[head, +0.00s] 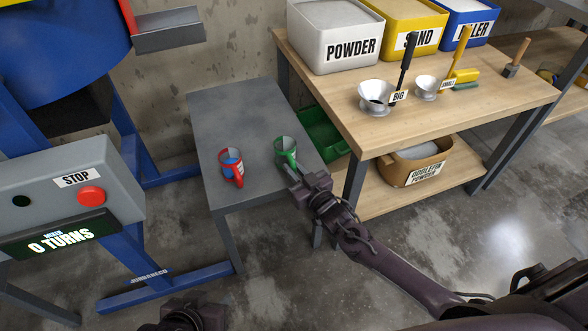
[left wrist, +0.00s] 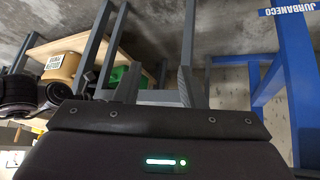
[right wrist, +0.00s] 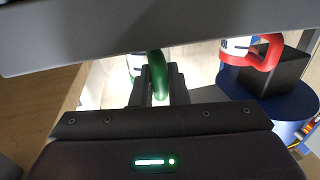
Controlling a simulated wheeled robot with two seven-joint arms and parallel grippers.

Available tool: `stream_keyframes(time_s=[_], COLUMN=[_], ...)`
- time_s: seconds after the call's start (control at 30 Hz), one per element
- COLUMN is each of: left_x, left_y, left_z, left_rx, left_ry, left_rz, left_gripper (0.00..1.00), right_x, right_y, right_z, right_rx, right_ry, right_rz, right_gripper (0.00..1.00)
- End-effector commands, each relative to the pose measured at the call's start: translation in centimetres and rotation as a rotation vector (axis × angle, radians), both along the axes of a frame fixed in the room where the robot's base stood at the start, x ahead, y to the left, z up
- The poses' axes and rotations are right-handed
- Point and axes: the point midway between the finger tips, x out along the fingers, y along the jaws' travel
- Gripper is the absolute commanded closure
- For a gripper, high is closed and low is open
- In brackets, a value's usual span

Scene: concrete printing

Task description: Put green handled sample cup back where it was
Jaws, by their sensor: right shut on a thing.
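The green-handled sample cup (head: 286,148) is upright at the right side of the small grey table (head: 235,112). My right gripper (head: 299,182) is shut on its green handle (right wrist: 158,75). I cannot tell whether the cup's base touches the tabletop. The red-handled cup (head: 231,165) stands on the table to the left, with something blue in it; its red handle also shows in the right wrist view (right wrist: 266,52). My left gripper (left wrist: 157,88) is open and empty, low in front of the table; in the head view only part of its arm shows at the bottom edge.
A wooden workbench (head: 440,120) at right holds powder, sand and filler bins, scoops and two metal funnels. A green crate (head: 322,135) sits beneath, beside the grey table. The mixer control box with a red stop button (head: 91,197) stands at left. The tabletop between the cups is clear.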

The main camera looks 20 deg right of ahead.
Motion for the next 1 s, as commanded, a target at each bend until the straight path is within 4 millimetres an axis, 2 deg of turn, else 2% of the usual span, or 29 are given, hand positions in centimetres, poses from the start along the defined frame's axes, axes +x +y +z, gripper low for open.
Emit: stream_keyframes(time_s=[0.13,0.17,0.3,0.67,0.73,0.9,1.0], left_x=[0.4,0.5,0.5,0.4,-0.4,-1.7,-1.8], left_y=[-0.1,-0.1,-0.1,-0.1,0.0,1.1,1.7], left_z=[0.3,0.4,0.4,0.4,-0.1,-0.8,-0.7], left_rx=[-0.008,-0.009,-0.009,-0.005,0.007,0.052,0.071], left_ry=[-0.019,-0.024,-0.024,-0.016,0.021,0.112,0.139], left_rz=[0.003,0.003,0.003,0.002,-0.002,0.003,0.013], left_gripper=[0.64,0.64,0.64,0.64,0.64,0.64,0.64], right_x=[0.0,0.0,0.0,0.0,0.0,-3.4,-5.7], right_y=[0.0,0.0,0.0,0.0,0.0,-0.9,-1.5], right_z=[-0.1,-0.1,-0.1,0.1,0.3,0.3,0.3], right_rx=[0.0,0.0,0.0,0.0,0.0,-0.001,0.0], right_ry=[-0.001,0.0,0.0,0.0,0.0,0.005,0.004], right_rz=[0.0,0.0,0.0,0.0,0.0,0.0,0.001], right_gripper=[1.0,0.82,0.64,0.64,0.64,0.64,0.64])
